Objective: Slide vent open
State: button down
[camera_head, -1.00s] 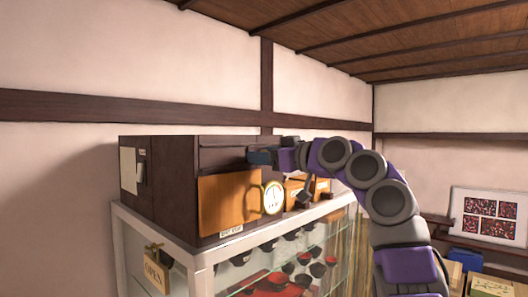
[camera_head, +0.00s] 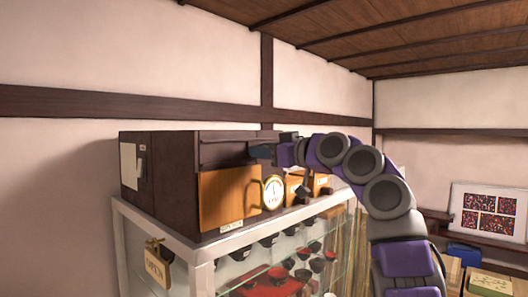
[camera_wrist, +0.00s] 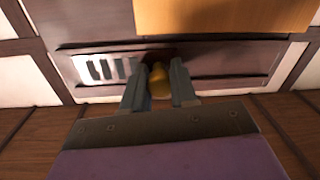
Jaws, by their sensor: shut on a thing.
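The vent (camera_wrist: 105,68) shows in the wrist view as a dark slatted strip with bright gaps at its left part. The strip's right part, beyond the knob, is plain dark. A brass-coloured knob (camera_wrist: 159,82) sits between the two fingers of my gripper (camera_wrist: 160,88), which is shut on it. In the head view my gripper (camera_head: 264,151) is at the upper front of the dark wooden cabinet (camera_head: 160,180). The knob and slats cannot be made out there.
An orange-brown panel (camera_head: 228,197) and a round clock (camera_head: 273,193) are below my gripper. The dark cabinet stands on a glass display case (camera_head: 205,250) holding bowls. The ceiling (camera_head: 400,40) is above.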

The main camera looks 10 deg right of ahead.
aim_at(219, 152)
jog(key=shift+s+a+f+b, duration=0.1)
jog(key=shift+s+a+b, duration=0.1)
jog(key=shift+a+b, duration=0.25)
jog(key=s+a+b, duration=0.1)
jog(key=s+a, duration=0.1)
jog(key=s+a+b, duration=0.1)
jog(key=a+b, duration=0.1)
jog(key=a, duration=0.1)
jog(key=s+a+b, duration=0.2)
jog(key=shift+s+a, duration=0.3)
jog(key=shift+s, duration=0.05)
jog(key=shift+d, duration=0.15)
jog(key=shift+w, duration=0.1)
jog(key=c, duration=0.9)
grip_release()
jog(key=shift+a, duration=0.2)
jog(key=shift+d, duration=0.1)
